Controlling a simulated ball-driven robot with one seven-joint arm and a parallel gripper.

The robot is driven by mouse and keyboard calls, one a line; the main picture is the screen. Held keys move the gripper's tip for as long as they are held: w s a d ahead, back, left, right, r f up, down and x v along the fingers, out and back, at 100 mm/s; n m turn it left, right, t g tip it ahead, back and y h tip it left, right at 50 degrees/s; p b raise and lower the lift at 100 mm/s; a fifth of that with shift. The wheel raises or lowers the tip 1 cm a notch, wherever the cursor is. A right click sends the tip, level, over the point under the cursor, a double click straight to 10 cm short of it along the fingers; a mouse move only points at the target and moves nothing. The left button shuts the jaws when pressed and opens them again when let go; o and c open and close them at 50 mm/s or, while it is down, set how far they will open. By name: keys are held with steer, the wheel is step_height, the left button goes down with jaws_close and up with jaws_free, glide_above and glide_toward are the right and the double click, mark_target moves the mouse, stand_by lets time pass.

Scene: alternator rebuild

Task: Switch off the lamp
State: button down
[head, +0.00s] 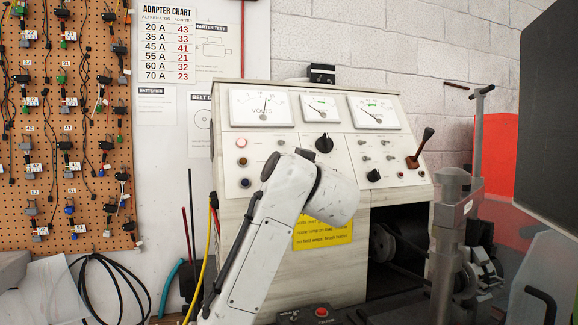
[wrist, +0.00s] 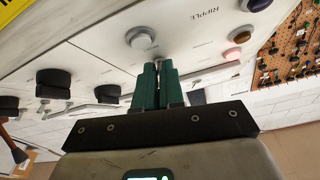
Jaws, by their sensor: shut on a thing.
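In the head view my arm hides the gripper.
Black knobs (wrist: 53,83) and metal levers stick out of the panel near my fingers. A grey metal post (head: 447,235) stands before the bench. A pegboard (head: 65,125) hangs at left.

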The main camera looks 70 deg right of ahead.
steer(key=c, duration=1.2)
jaws_free()
steer(key=shift+c, duration=0.2)
steer(key=v, duration=1)
steer(key=shift+s+a+p, duration=0.25)
steer(key=shift+a+p, duration=0.05)
steer(key=shift+w+a+f, duration=0.1)
steer(key=shift+f, duration=0.05)
